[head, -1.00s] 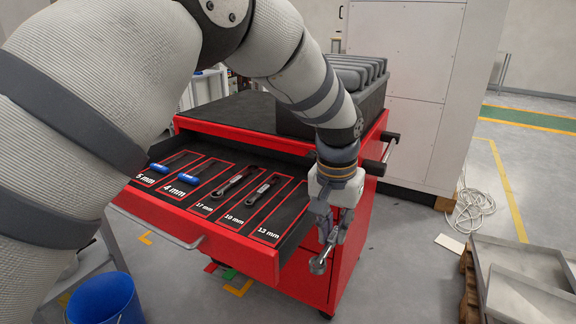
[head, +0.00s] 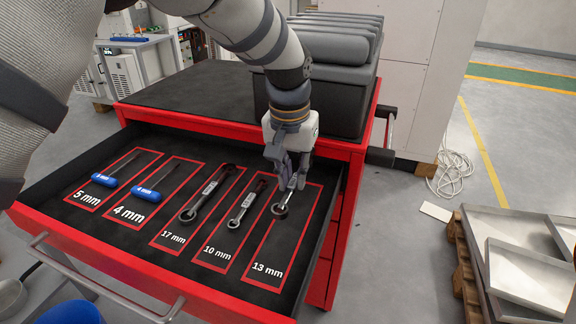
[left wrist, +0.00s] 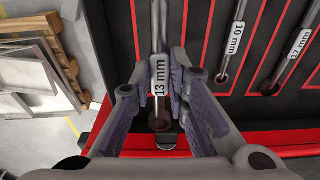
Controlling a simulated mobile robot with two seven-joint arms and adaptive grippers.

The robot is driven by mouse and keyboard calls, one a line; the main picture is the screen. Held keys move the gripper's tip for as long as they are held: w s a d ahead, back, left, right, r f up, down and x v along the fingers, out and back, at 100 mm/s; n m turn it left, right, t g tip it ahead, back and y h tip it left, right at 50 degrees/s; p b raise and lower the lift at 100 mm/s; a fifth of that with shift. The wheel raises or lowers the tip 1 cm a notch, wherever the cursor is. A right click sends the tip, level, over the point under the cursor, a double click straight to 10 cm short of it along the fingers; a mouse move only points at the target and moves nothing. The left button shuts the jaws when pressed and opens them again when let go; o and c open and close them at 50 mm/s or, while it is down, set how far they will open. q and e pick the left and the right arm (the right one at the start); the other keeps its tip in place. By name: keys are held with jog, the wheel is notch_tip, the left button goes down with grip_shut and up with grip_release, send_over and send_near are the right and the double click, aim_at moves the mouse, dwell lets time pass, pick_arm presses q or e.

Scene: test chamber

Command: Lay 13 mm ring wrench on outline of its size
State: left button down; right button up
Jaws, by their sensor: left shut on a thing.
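The 13 mm ring wrench (head: 280,210) is held by my left gripper (head: 290,180) above or on the far part of the red "13 mm" outline (head: 262,270) in the open drawer. In the left wrist view the wrench shank with its "13 mm" label (left wrist: 160,78) lies between the fingers (left wrist: 162,88), with a ring end below. I cannot tell whether the wrench touches the drawer floor. The fingers hide part of it in the head view. My right gripper is not in view.
The 10 mm wrench (head: 241,208) and 17 mm wrench (head: 205,198) lie in their outlines to the left. Blue-handled tools (head: 146,194) lie in the 4 mm and 5 mm outlines. A black case (head: 330,80) stands on the red cabinet behind.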

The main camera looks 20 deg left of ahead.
pick_arm(q)
jog(key=b, duration=0.1)
send_over(293, 216)
jog(key=f, duration=0.6)
jog(key=shift+s, duration=0.3)
jog(key=shift+f, duration=0.85)
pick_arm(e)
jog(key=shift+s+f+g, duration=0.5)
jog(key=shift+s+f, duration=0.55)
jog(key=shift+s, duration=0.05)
pick_arm(q)
jog(key=shift+f, duration=0.15)
jog(key=c, duration=1.5)
grip_release()
jog(key=shift+o, duration=0.2)
